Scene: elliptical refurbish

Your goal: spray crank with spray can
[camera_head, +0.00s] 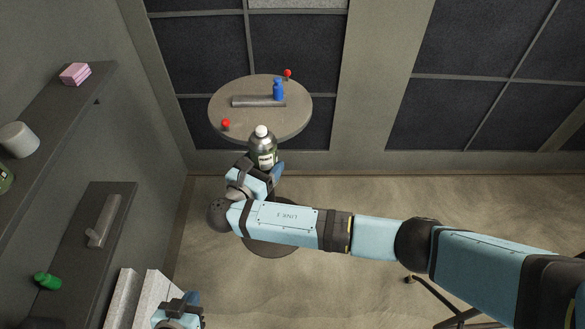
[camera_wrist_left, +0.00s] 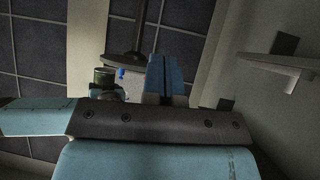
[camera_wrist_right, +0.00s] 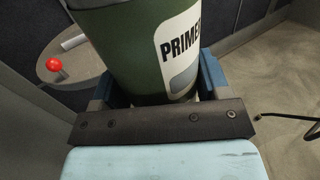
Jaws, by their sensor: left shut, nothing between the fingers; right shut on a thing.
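The spray can (camera_head: 263,155) is dark green with a white cap and a pale label. In the right wrist view the can (camera_wrist_right: 122,55) shows the letters "PRIME". My right gripper (camera_head: 262,177) is shut on the can, which stands about upright in front of the round table. My left gripper (camera_head: 190,301) is at the bottom of the head view; in the left wrist view its blue fingers (camera_wrist_left: 164,75) are shut and empty. A grey bar (camera_head: 255,101) lies on the round table, with a blue upright piece (camera_head: 278,90) at its right end. I cannot tell which part is the crank.
The round table (camera_head: 222,104) also bears two red knobs (camera_head: 226,124) near its edge. At left, a shelf holds pink blocks (camera_head: 75,73) and a white cylinder (camera_head: 18,140). A lower shelf holds a grey bar (camera_head: 104,220) and a green bottle (camera_head: 47,281). Floor (camera_head: 480,215) at right is mostly clear.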

